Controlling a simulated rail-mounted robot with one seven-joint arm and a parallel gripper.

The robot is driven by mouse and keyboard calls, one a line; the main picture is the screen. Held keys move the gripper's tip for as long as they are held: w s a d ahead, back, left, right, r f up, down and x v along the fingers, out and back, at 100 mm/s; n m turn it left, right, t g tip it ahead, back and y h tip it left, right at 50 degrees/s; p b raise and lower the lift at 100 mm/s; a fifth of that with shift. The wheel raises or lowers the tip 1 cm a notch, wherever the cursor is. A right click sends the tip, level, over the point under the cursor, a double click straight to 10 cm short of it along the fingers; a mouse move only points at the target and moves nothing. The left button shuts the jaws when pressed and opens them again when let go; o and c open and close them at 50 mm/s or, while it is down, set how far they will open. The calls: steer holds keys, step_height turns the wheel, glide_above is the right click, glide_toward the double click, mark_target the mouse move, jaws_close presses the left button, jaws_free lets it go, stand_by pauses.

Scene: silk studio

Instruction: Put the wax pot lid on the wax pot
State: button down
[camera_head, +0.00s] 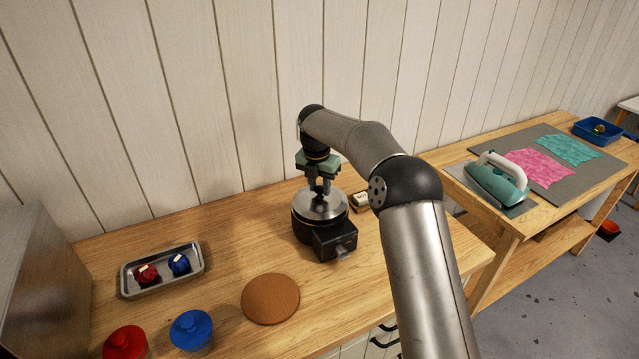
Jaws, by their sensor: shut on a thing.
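The wax pot (308,231) is a dark, round pot with a black control box on its front, standing on the wooden table near the back wall. The wax pot lid (313,207) is a silvery metal disc at the top of the pot. My gripper (319,189) points straight down over the pot and is shut on the lid at its middle. The lid looks level and lines up with the pot's rim. From this view I cannot tell whether it touches the rim all round. The lid's knob is mostly hidden by the fingers.
A cork mat (270,298) lies in front of the pot. A metal tray (133,290) with red and blue pieces, a red jar (125,342) and a blue jar (191,329) are at left. A small pale block (361,202) lies right of the pot. A teal iron (497,184) stands on the right table.

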steer(key=shift+f, duration=0.6)
steer(key=c, duration=1.1)
jaws_free()
